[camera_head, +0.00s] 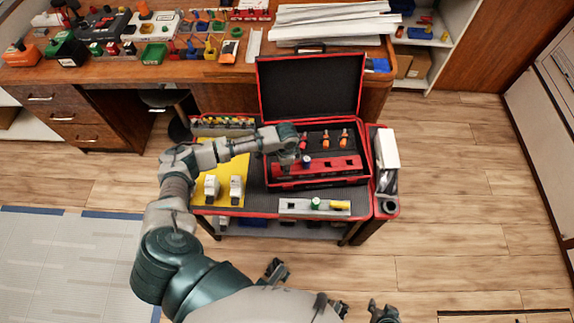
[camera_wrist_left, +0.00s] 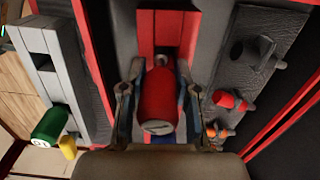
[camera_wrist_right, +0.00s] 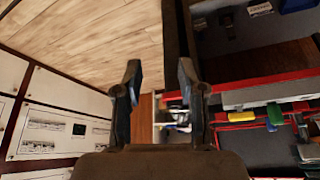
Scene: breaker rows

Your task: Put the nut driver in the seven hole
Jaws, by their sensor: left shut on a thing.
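My left gripper (camera_head: 303,163) reaches over the open tool case (camera_head: 318,183) on the cart. In the left wrist view its fingers (camera_wrist_left: 160,85) are shut on a red-handled tool, probably the nut driver (camera_wrist_left: 160,110), seen from its handle end. Its shaft and tip are hidden. A red rack (camera_head: 335,166) with dark square holes lies in the case just below the tool; it also shows beyond the handle in the left wrist view (camera_wrist_left: 172,20). I cannot tell whether the tip is in a hole, nor read hole numbers. My right gripper (camera_head: 384,313) is open and empty (camera_wrist_right: 160,78), away from the cart.
A grey rack (camera_head: 293,206) with green and yellow handles lies at the cart's front. Several orange-handled tools (camera_head: 345,137) stand in the dark insert behind the red rack. The raised case lid (camera_head: 310,85) stands at the back. A yellow mat (camera_head: 232,170) lies left of the case.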

